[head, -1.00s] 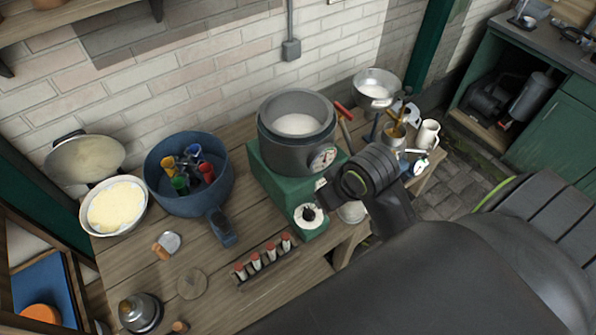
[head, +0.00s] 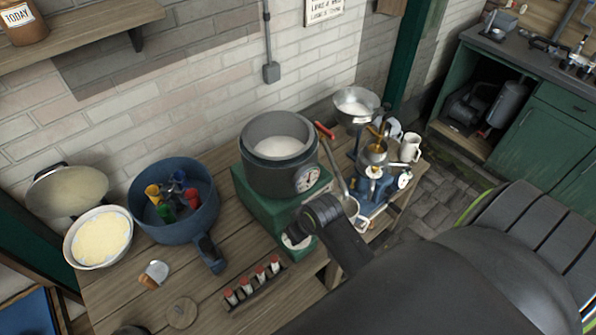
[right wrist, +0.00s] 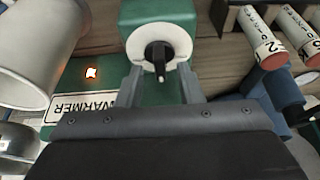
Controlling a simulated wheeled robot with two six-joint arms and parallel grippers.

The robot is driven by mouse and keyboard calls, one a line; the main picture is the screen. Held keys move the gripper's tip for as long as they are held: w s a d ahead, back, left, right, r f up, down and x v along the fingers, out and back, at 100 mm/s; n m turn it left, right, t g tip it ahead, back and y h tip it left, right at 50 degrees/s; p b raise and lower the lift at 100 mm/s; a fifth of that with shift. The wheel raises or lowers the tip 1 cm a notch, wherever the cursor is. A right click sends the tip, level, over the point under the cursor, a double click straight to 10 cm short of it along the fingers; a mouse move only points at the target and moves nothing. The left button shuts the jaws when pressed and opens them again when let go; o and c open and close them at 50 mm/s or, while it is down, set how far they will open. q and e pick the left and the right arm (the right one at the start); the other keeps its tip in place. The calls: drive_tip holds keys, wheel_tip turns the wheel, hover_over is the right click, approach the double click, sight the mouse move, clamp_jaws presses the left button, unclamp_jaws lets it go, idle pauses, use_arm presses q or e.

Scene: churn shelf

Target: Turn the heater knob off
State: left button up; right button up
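The green heater (head: 262,207) stands on the wooden bench with a grey pot on it. Its knob (right wrist: 158,56) is a black pointer on a white round dial (right wrist: 140,42) in the right wrist view. A small orange light (right wrist: 91,72) glows on the green face beside the "WARMER" label (right wrist: 85,105). My right gripper (right wrist: 160,73) is open, with its two fingertips at the lower edge of the dial, one either side of the knob's lower end. I cannot tell whether they touch it. In the head view my right gripper (head: 297,236) largely hides the knob. My left gripper is not in view.
The grey pot (head: 262,165) has a gauge (head: 306,179) on its front. A rack of red-capped vials (head: 254,284) lies close to the heater's front. A blue pan (head: 165,225) is to the left, and a blue device (head: 378,185) with a white jug (head: 410,147) to the right.

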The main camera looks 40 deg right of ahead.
drive_tip(key=shift+x, duration=0.85)
drive_tip(key=shift+c, duration=0.4)
clamp_jaws()
drive_tip(key=shift+n, duration=0.4)
drive_tip(key=n, duration=0.1)
drive_tip(key=n+y, duration=0.1)
drive_tip(key=n, duration=0.1)
drive_tip(key=shift+d+n+g+y, duration=0.2)
drive_tip(key=shift+n+g+y, duration=0.7)
drive_tip(key=shift+n+y, duration=0.1)
drive_tip(key=shift+n, duration=1.6)
